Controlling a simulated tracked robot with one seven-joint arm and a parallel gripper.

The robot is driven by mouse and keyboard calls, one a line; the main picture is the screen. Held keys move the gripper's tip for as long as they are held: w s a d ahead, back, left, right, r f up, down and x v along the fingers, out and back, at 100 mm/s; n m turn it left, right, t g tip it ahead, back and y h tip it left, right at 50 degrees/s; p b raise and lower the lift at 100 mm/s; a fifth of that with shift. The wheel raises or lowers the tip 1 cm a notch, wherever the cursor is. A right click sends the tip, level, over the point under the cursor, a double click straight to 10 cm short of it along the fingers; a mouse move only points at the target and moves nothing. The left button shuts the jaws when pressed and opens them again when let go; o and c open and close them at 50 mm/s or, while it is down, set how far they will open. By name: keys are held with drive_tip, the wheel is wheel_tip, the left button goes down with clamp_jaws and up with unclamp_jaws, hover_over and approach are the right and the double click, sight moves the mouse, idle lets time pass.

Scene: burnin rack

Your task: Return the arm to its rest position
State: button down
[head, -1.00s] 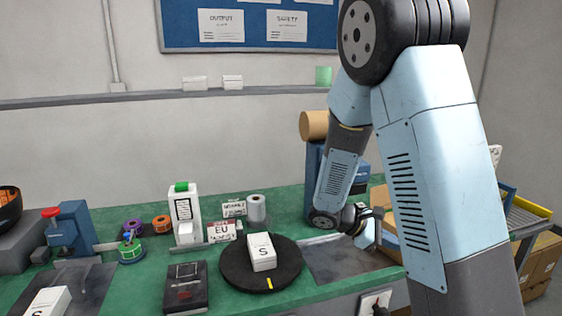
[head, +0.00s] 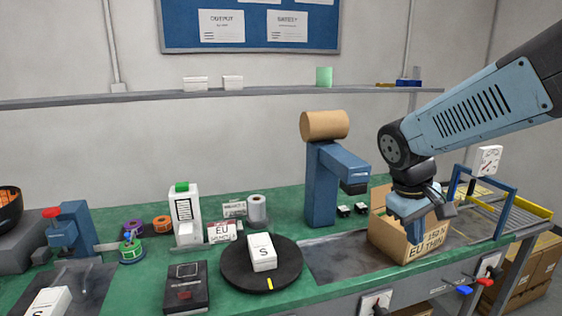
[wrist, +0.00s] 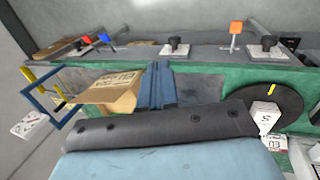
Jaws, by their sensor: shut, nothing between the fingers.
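My gripper (head: 410,212) hangs over the right part of the bench in the head view, in front of or above an open cardboard carton (head: 392,240) printed with EU. The gap between gripper and carton cannot be judged. In the wrist view my blue fingers (wrist: 158,85) are together and empty, with the carton (wrist: 112,92) to their left. My arm reaches in from the right edge of the head view, and its forearm slopes down to the wrist.
A blue stand (head: 321,185) with a brown roll is left of the gripper. A black turntable (head: 232,285) carries a white S box (head: 262,252). A blue frame (head: 507,212) and a roller conveyor (head: 495,208) are at right. Space above the bench's left half is clear.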

drive_tip(key=s+a+r+m+t+y, duration=0.3)
drive_tip(key=s+r+t, duration=0.1)
drive_tip(key=s+r, duration=0.2)
drive_tip(key=shift+s+a+r+m+t, duration=0.25)
drive_tip(key=shift+a+r+m+t, duration=0.15)
drive_tip(key=shift+r, duration=0.45)
drive_tip(key=shift+d, duration=0.1)
idle(0.4)
